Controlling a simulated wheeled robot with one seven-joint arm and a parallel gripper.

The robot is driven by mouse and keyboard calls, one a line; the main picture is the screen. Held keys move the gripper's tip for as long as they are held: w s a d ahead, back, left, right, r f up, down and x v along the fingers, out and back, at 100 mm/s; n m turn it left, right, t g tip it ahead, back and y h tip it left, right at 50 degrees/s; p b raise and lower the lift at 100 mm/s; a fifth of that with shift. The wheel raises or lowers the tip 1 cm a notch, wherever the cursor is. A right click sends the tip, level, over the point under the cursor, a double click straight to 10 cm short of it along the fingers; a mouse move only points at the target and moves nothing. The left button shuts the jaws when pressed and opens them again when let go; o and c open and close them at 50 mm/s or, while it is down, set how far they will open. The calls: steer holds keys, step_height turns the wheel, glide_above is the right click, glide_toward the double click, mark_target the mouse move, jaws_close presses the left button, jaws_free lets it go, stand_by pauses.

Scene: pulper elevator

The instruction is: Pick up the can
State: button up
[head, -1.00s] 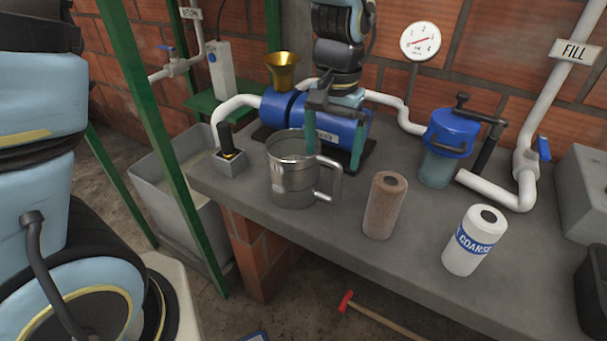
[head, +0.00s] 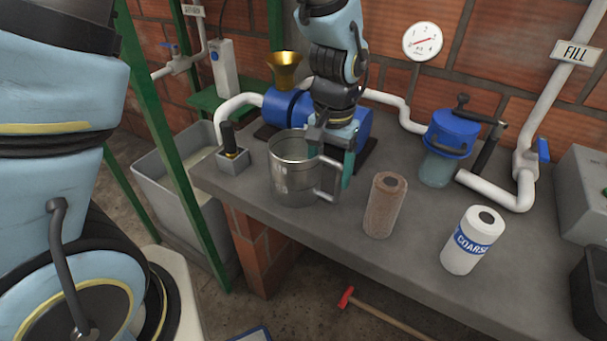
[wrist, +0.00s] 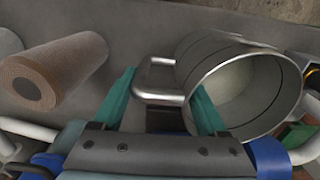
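The can is a shiny metal, open-topped vessel (head: 292,184) with a side handle. It stands upright near the bench's front left edge. My gripper (head: 331,167) is at the can's handle side, reaching down with teal fingers. In the wrist view my gripper (wrist: 166,92) is open, and the can's handle shows between its two fingers. The can's body (wrist: 197,58) lies to the right there, with its open mouth visible. The right finger overlaps the can's near wall in that view; I cannot tell whether it touches.
A brown filter cartridge (head: 384,206) and a white "COARSE" cartridge (head: 472,240) stand right of the can. A joystick box (head: 233,160) is at its left. The blue pump (head: 284,107) and brass funnel (head: 285,68) are behind. A blue-capped filter housing (head: 447,145) stands farther right.

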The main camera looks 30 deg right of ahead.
jaws_close()
stand_by(0.3)
steer(key=shift+r, duration=0.15)
